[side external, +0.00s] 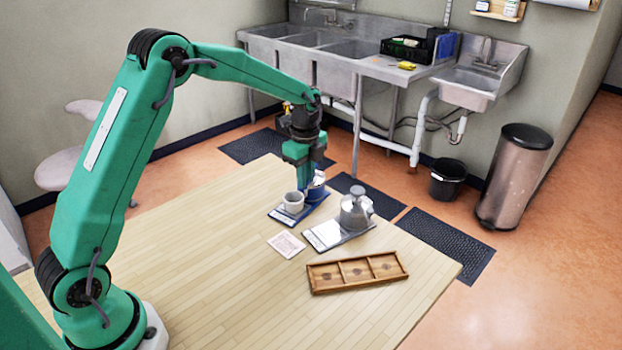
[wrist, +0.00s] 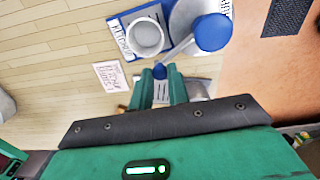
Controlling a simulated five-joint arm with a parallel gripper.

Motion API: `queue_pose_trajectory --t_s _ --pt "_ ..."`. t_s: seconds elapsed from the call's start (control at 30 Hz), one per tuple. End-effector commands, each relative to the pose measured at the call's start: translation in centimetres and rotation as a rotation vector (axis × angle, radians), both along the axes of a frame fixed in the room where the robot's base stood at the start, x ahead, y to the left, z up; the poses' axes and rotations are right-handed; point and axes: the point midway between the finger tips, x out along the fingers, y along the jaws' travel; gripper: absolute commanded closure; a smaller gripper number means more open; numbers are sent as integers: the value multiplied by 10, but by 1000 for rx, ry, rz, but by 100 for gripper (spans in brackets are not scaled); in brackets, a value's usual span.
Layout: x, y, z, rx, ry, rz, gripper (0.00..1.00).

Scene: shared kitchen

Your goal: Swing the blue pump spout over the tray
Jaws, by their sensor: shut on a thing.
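The blue-topped pump (side external: 317,188) stands on a blue-edged tray (side external: 275,215) near the table's far edge, partly hidden by my gripper (side external: 304,170) above it. In the wrist view its round blue head (wrist: 212,32) is at upper right. A thin spout (wrist: 180,49) runs from the head down and left to a blue tip (wrist: 160,71). My gripper (wrist: 161,82) has its two fingers shut around that tip. A white cup (wrist: 145,37) stands on the same blue-edged tray, left of the pump; the side view also shows this cup (side external: 293,203).
A silver jug-like dispenser (side external: 356,212) stands on a second pale tray (side external: 322,236) to the right. A small printed card (side external: 286,244) lies flat nearby. A three-compartment wooden tray (side external: 357,273) is at the table's front right. The table's left and front are clear.

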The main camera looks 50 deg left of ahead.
Motion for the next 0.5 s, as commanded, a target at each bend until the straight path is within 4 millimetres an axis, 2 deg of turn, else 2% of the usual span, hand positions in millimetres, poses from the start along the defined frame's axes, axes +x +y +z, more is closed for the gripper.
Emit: queue_pose_trajectory --t_s 0.2,0.5 --pt "-7 13 1 0 -1 -198 100" --pt "-11 26 1 0 -1 -398 100"
